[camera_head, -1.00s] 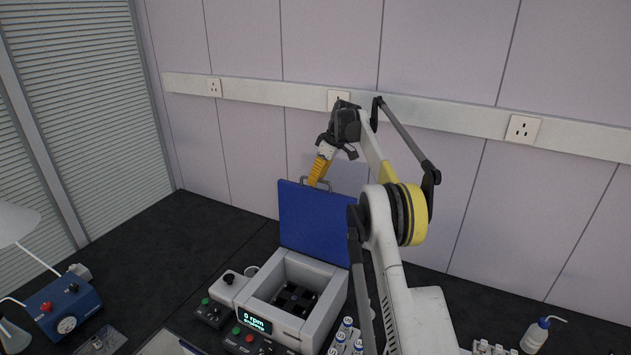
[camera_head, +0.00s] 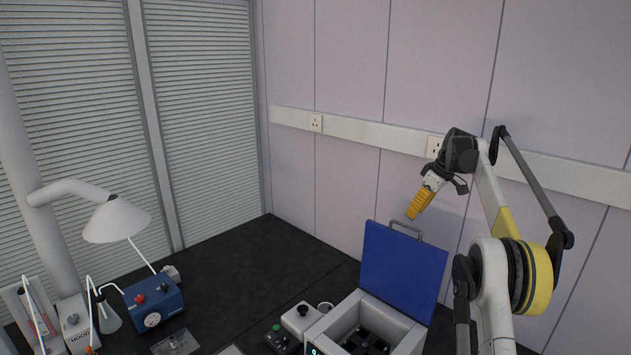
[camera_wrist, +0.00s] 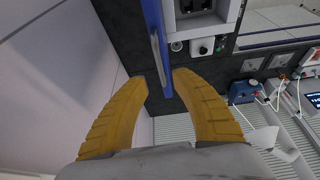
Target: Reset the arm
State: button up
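My gripper (camera_head: 412,215), with ribbed yellow fingers, hangs in the air above and slightly left of the raised blue lid of a grey device, pointing down and left. In the wrist view the two fingers of my gripper (camera_wrist: 160,77) stand apart with a clear gap between their tips. Nothing is held between them; the lid's edge (camera_wrist: 155,35) and its handle show beyond the tips. My arm is raised and bent in front of the wall.
The grey device (camera_head: 402,324) stands open under its blue lid (camera_head: 403,268). A blue control box (camera_head: 153,302), a white lamp-like hood (camera_head: 117,220) and a flask (camera_head: 107,316) stand at the left. The black bench (camera_head: 255,262) is clear toward the back corner.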

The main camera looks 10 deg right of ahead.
jog(key=s+a+m+h+b, duration=0.1)
jog(key=s+a+m+b, duration=0.1)
jog(key=s+a+b, duration=0.65)
jog(key=s+a+f+m+t+b, duration=0.2)
jog(key=s+a+f+b, duration=0.4)
jog(key=s+a+b, duration=0.45)
jog(key=s+a+f+m+b, duration=0.1)
jog(key=s+a+f+b, duration=0.1)
jog(key=s+f, duration=0.6)
jog(key=s+a+f+m+t+h+b, duration=0.1)
jog(key=s+a+f+b, duration=0.2)
jog(key=s+f, duration=0.6)
jog(key=s+a+f+m+b, duration=0.1)
jog(key=s+a+f+b, duration=0.2)
jog(key=s+f+b, duration=0.3)
jog(key=s+f, duration=0.3)
jog(key=shift+s+a+t, duration=0.15)
jog(key=shift+s+t, duration=0.05)
jog(key=shift+t, duration=0.1)
